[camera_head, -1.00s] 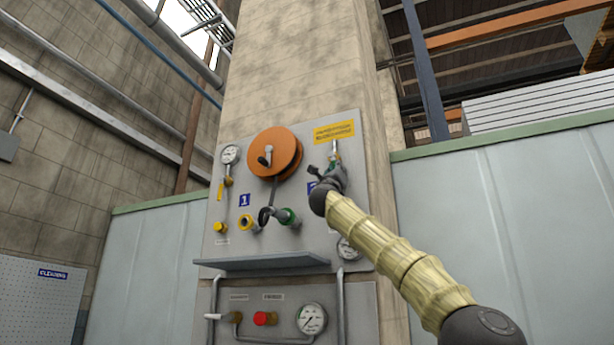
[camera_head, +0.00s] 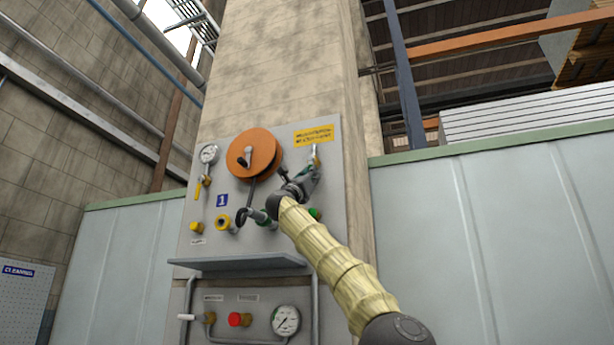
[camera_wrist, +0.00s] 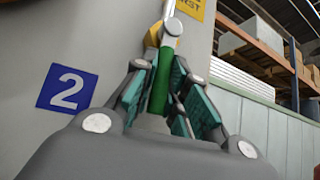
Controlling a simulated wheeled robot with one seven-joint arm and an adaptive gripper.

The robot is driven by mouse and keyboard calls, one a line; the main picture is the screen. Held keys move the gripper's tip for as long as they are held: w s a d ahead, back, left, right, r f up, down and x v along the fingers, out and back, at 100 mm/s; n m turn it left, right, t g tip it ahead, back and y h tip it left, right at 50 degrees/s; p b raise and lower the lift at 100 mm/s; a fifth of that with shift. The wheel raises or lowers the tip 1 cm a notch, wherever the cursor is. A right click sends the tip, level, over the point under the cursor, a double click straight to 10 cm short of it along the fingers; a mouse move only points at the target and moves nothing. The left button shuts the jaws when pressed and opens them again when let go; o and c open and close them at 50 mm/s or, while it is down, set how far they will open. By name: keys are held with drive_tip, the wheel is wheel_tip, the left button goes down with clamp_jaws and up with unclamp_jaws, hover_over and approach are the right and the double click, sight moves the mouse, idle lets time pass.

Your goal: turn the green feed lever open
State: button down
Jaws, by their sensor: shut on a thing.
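The green feed lever (camera_wrist: 162,80) hangs from a pale metal pivot on a brass-coloured valve, in the upper middle of the wrist view. My gripper (camera_wrist: 170,88) has its teal-padded fingers on both sides of the lever and is shut on it. The lower end of the lever is hidden between the fingers. In the head view my gripper (camera_head: 300,178) is at the upper right of the grey panel (camera_head: 200,248), just below and left of the valve (camera_head: 315,157). My gripper and wrist cover most of the lever there.
An orange reel (camera_head: 265,145) stands out left of my gripper. A shelf (camera_head: 240,263) juts out lower down. A blue "2" sign (camera_wrist: 67,89) is left of the lever.

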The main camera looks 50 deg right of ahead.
drive_tip(key=c, duration=1.4)
unclamp_jaws()
drive_tip(key=shift+s+d+f+g, duration=0.15)
drive_tip(key=shift+s+d+g, duration=0.05)
drive_tip(key=shift+d+g, duration=0.1)
drive_tip(key=shift+c, duration=0.2)
drive_tip(key=shift+w+a, duration=0.15)
drive_tip(key=shift+a, duration=0.1)
drive_tip(key=v, duration=1.1)
drive_tip(key=shift+a+f, duration=0.2)
drive_tip(key=shift+f, duration=0.15)
drive_tip(key=shift+a, duration=0.1)
